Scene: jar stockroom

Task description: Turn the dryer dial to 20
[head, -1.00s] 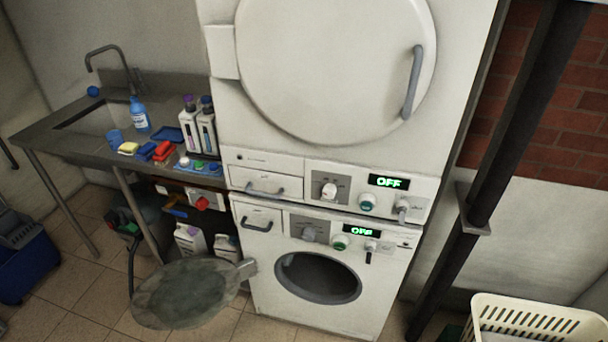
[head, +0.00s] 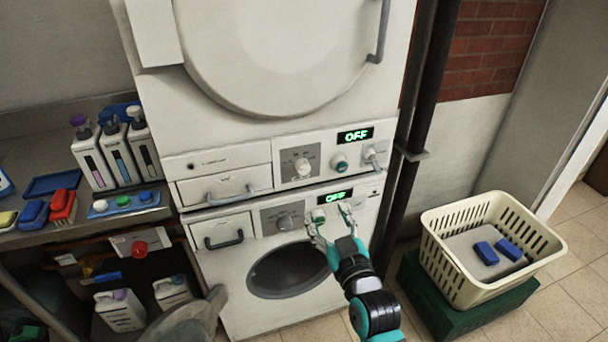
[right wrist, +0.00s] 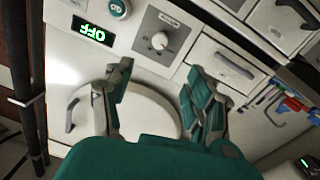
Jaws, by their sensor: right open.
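The dryer is the upper white machine, with a large round door (head: 285,60). Its pale dial (head: 302,167) sits on a grey plate in the control panel, between a drawer and a teal-marked button (head: 339,162). The green dryer display (head: 355,135) reads OFF. In the right wrist view the dial (right wrist: 159,41) appears upside down, beyond my fingers; its scale is too small to read. My right gripper (head: 328,215) is open and empty, below and right of the dial in the head view, in front of the washer panel. It also shows in the right wrist view (right wrist: 162,98). My left gripper is out of view.
The lower washer has a similar dial (head: 284,223), a display (head: 336,196) reading OFF and its door open at lower left. A cream basket (head: 470,285) stands on a green box (head: 430,305) at right. A black pipe (head: 405,150) runs beside the machines.

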